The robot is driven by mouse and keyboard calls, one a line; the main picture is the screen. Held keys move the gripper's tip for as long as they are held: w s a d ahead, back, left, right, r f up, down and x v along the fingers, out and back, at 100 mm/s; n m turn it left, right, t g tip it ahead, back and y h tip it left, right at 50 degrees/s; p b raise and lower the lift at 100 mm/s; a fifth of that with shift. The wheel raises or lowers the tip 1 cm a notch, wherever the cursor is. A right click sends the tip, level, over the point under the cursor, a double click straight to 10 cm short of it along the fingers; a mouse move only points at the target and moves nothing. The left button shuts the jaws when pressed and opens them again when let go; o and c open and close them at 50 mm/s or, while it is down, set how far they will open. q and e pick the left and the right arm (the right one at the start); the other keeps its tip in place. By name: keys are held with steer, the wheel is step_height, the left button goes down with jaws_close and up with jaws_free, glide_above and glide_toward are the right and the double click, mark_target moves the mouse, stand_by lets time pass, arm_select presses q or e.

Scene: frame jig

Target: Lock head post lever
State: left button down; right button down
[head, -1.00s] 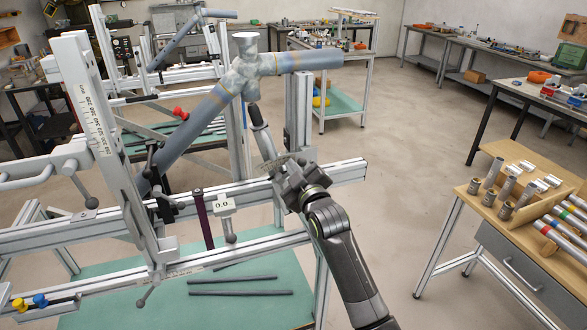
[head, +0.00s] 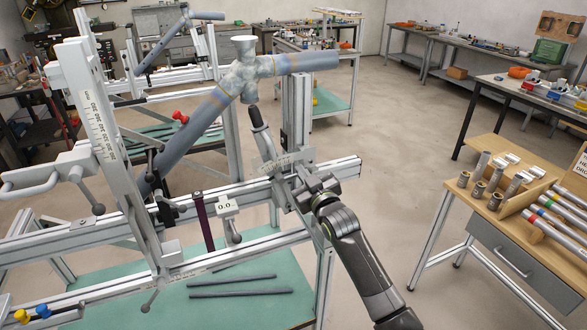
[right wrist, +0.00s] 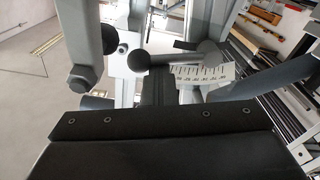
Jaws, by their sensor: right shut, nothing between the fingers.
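The head post (head: 265,145) stands on the jig's horizontal beam, with a dark tip (head: 255,115) just below the frame tubes' joint and a white scale label near its base. The label also shows in the right wrist view (right wrist: 205,73). There, a lever with a dark ball knob (right wrist: 139,61) lies beside the label. I cannot tell whether it is locked. My right gripper (head: 308,184) is shut and empty, close to the right of the post's base. My left gripper is out of view.
The blue-grey bicycle frame (head: 188,140) rests in the jig above the beam. A wooden-topped bench (head: 480,215) with tubes is at right, with open floor between.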

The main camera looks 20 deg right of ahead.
steer(key=shift+d+f, duration=0.1)
steer(key=shift+f, duration=0.3)
steer(key=shift+d+f, duration=0.1)
steer(key=shift+f, duration=0.05)
stand_by(0.4)
step_height(320, 180, up, 10)
steer(key=b, duration=0.2)
stand_by(0.3)
stand_by(0.4)
